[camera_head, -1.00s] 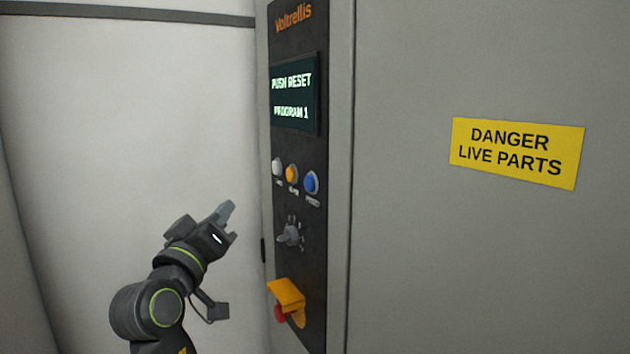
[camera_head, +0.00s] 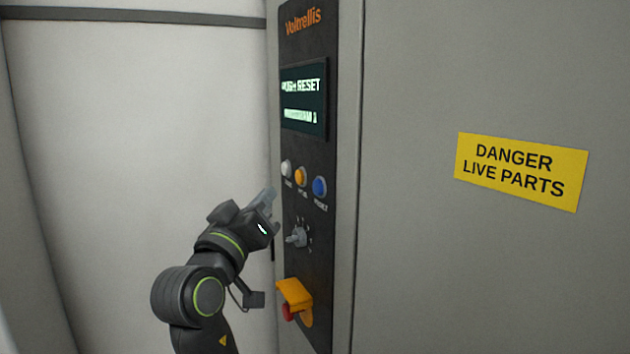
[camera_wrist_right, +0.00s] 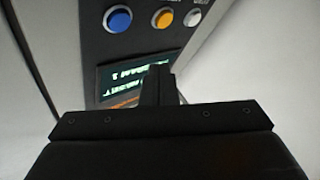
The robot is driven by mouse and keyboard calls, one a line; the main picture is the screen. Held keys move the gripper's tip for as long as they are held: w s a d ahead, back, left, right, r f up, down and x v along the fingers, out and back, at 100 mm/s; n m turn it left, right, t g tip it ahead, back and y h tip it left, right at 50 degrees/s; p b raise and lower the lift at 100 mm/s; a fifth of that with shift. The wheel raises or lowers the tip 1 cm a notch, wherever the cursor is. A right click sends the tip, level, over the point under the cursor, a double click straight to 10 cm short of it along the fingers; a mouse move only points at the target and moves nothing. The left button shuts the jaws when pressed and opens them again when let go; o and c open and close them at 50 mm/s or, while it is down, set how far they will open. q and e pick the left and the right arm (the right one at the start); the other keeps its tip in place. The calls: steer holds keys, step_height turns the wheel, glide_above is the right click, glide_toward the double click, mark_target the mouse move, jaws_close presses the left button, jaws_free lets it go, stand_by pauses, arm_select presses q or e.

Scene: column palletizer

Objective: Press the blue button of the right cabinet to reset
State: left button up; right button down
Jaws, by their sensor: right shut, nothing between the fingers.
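The blue button (camera_head: 320,187) is the rightmost of three buttons on the black control panel (camera_head: 310,155) of the grey cabinet. It also shows in the right wrist view (camera_wrist_right: 118,19) at the top left. My right gripper (camera_head: 268,194) is shut and empty. Its tips are left of the panel, slightly below the row of buttons and apart from the blue button. In the right wrist view the gripper's fingers (camera_wrist_right: 158,85) stand in front of the panel's screen, which looks upside down there. My left gripper is not in view.
An orange button (camera_head: 300,175) and a white button (camera_head: 286,169) sit left of the blue one. Below are a grey rotary switch (camera_head: 298,237) and a red knob under a yellow guard (camera_head: 294,291). A yellow danger sign (camera_head: 522,171) is on the cabinet's right face. The screen (camera_head: 303,101) reads "PUSH RESET".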

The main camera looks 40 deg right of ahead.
mark_target(318, 188)
steer(key=shift+s+d+p, duration=0.25)
steer(key=shift+d+p, duration=0.15)
steer(key=shift+d, duration=0.55)
steer(key=shift+s+d+p, duration=0.2)
steer(key=shift+d+p, duration=0.2)
steer(key=shift+d, duration=0.5)
steer(key=shift+s+d+p, duration=0.25)
steer(key=shift+d+p, duration=0.15)
steer(key=shift+d, duration=0.55)
steer(key=shift+d, duration=0.15)
steer(key=shift+s+d, duration=0.1)
steer(key=shift+d, duration=0.2)
steer(key=shift+s+d+p, duration=0.1)
steer(key=shift+d+p, duration=0.2)
steer(key=shift+p, duration=0.15)
steer(key=shift+a, duration=0.15)
stand_by(0.5)
steer(key=shift+w+a+b, duration=0.2)
steer(key=shift+a+b, duration=0.2)
steer(key=shift+a, duration=0.2)
